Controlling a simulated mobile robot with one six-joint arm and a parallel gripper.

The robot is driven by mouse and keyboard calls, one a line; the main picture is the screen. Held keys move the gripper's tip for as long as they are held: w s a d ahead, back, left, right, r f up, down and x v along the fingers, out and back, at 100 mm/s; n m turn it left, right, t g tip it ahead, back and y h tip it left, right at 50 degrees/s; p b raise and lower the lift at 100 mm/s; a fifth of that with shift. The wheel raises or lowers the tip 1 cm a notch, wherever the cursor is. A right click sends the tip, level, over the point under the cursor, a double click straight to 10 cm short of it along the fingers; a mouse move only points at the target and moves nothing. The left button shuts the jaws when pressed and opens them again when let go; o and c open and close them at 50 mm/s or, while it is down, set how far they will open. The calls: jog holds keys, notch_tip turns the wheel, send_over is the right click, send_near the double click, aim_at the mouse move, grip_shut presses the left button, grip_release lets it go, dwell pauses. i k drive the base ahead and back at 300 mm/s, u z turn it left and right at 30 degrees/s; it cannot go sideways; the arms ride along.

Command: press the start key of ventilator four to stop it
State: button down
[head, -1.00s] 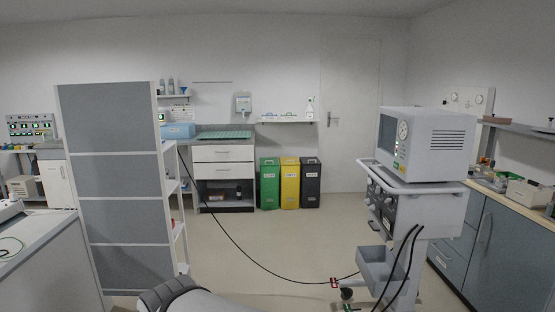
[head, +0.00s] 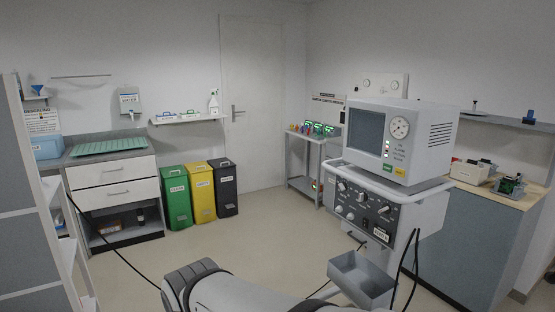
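A white ventilator (head: 430,140) stands on a wheeled cart (head: 418,205) at the right in the head view. Its front has a dark screen (head: 367,131), a round gauge (head: 399,128), a column of small coloured marks and a small green patch (head: 387,168) below the screen. A lower panel (head: 362,210) carries several knobs and a small label. I cannot read the label, so I cannot tell its number or which mark is the start key. My gripper is not in view. Only part of my arm shows at the bottom, apart from the cart in the picture.
A grey tray (head: 361,277) juts from the cart, and black cables hang beside it. A cable crosses the floor at left. Green (head: 176,197), yellow (head: 202,192) and black (head: 224,187) bins stand by the door. A shelf rack (head: 52,220) is at left. The middle floor is open.

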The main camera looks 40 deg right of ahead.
aim_at(387, 168)
jog(key=z, duration=0.65)
jog(key=i, duration=1.3)
jog(key=z, duration=1.1)
jog(key=i, duration=0.55)
jog(key=z, duration=0.35)
jog(key=k, duration=0.95)
jog(key=z, duration=0.15)
jog(key=i, duration=0.95)
jog(key=u, duration=0.05)
